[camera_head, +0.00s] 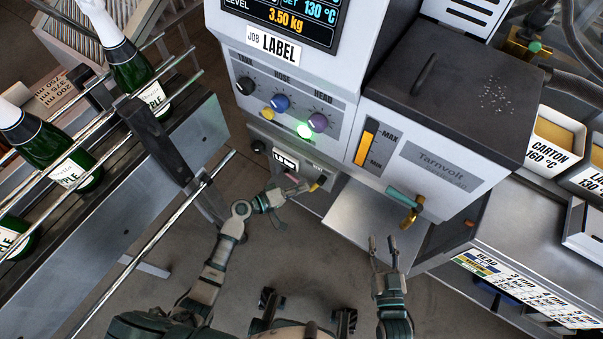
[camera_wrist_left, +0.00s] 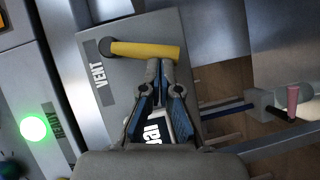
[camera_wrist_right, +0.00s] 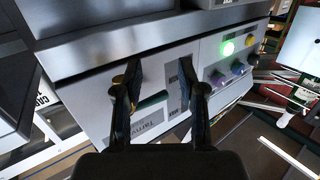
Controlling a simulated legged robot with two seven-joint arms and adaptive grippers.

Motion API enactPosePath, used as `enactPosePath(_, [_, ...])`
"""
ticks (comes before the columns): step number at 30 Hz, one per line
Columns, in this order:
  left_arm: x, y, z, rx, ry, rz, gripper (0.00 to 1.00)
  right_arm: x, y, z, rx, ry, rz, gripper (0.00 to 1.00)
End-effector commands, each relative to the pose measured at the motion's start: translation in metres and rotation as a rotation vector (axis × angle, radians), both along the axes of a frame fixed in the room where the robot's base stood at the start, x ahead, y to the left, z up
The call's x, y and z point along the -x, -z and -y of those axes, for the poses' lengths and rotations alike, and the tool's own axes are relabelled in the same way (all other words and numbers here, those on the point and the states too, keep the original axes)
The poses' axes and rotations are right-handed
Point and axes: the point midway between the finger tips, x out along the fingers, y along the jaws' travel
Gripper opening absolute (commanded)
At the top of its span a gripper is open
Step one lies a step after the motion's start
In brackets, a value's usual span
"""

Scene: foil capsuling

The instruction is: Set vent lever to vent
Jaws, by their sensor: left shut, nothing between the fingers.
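The vent lever (camera_wrist_left: 146,51) is a yellow bar on the grey panel of the machine, in the left wrist view. It lies crosswise from a dark pivot at its left end, just beside the printed VENT label (camera_wrist_left: 98,77). In the head view the lever (camera_head: 316,186) is small and partly hidden near my left gripper (camera_head: 287,190). My left gripper, also in the left wrist view (camera_wrist_left: 160,66), is shut and empty, its tips at the lever's lower edge; I cannot tell whether they touch. My right gripper (camera_head: 382,242) is open and empty, below the melter's front.
A green lamp (camera_head: 304,130) glows beside the coloured knobs above. A brass nozzle with a teal handle (camera_head: 404,198) hangs near my right gripper. A rail conveyor with bottles (camera_head: 136,76) stands left, and a metal counter (camera_head: 532,250) right.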

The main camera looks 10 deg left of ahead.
Motion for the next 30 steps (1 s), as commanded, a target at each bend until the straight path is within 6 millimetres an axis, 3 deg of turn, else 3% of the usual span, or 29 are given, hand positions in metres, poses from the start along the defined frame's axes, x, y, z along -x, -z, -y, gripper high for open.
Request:
enactPosePath(6, [0.001,0.007,0.005,0.118,-0.001,-0.040,0.00,0.000,-0.035,-0.006,-0.081,-0.002,0.272,0.40])
enactPosePath(12, [0.003,0.008,0.007,0.183,0.000,-0.063,0.00,0.007,-0.058,-0.008,-0.130,-0.001,0.433,0.40])
enactPosePath(19, [0.003,0.007,0.009,0.213,-0.001,-0.072,0.00,0.012,-0.070,-0.007,-0.154,0.001,0.508,0.40])
enactPosePath(30, [0.003,0.006,0.009,0.215,0.000,-0.072,0.00,0.011,-0.070,-0.006,-0.155,0.000,0.512,0.40])
